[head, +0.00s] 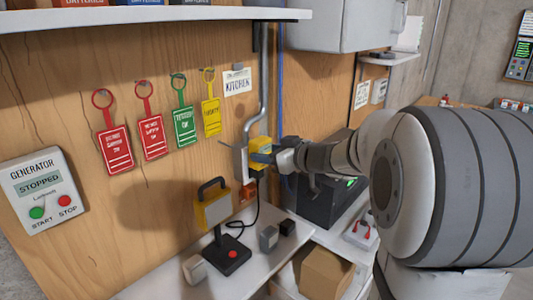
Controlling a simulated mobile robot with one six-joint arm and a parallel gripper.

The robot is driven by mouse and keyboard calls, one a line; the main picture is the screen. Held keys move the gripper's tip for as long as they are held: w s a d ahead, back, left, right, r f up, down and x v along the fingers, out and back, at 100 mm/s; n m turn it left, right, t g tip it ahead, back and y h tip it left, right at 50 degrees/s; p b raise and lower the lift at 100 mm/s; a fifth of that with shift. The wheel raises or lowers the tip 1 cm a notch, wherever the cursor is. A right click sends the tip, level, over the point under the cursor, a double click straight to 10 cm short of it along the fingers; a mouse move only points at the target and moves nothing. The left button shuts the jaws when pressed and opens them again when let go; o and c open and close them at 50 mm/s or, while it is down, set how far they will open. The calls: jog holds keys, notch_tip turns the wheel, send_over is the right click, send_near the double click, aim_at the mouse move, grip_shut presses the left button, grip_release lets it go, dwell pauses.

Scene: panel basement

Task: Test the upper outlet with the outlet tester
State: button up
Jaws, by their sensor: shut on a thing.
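The outlet box (241,164) is a pale box on the wooden panel at the foot of a grey conduit, seen nearly edge-on. My gripper (264,156) is shut on a small yellow body, which I take to be the outlet tester (261,143), right in front of the box's upper part. The upper outlet's face is hidden by the tester and the gripper. I cannot tell whether the tester touches the outlet or is plugged in. No indicator lights on the tester can be made out. Below it, an orange piece (247,189) sits at the lower part of the box.
A yellow work lamp (214,211) on a black base stands on the white shelf (165,285), with a black cord running up towards the outlet area. Small blocks (268,238) lie nearby. Colored tags (184,122) hang left. A generator panel (43,190) reads STOPPED. A cardboard box (325,275) sits lower right.

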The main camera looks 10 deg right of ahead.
jog(key=shift+w+a+p, duration=0.35)
jog(key=shift+w+p, duration=0.15)
jog(key=shift+p, duration=0.5)
dwell(1.7)
jog(key=o, duration=1.2)
jog(key=shift+s, duration=0.1)
jog(key=s+d+r+m+t+h+b, duration=0.25)
jog(key=s+d+m+h, duration=0.2)
jog(key=d+h, duration=0.25)
jog(key=s+d+f+m+g+h, duration=0.25)
jog(key=s+f+h, duration=0.2)
jog(key=s, duration=0.25)
jog(key=s+a+f+g, duration=0.3)
jog(key=s, duration=0.3)
jog(key=s+a+f+g+y, duration=0.1)
jog(key=s+a+f+g, duration=0.2)
jog(key=s, duration=0.3)
jog(key=s+a+f+g+y, duration=0.1)
jog(key=s+a+f+g, duration=0.1)
jog(key=s, duration=0.4)
jog(key=shift+s+a+f+g+y+b, duration=0.1)
jog(key=shift+a+f+g+y+b, duration=0.1)
jog(key=shift+a+f, duration=0.3)
jog(key=shift+s+a+f+g+y+b, duration=0.1)
jog(key=shift+a+f+g+b, duration=0.1)
jog(key=shift+f, duration=0.5)
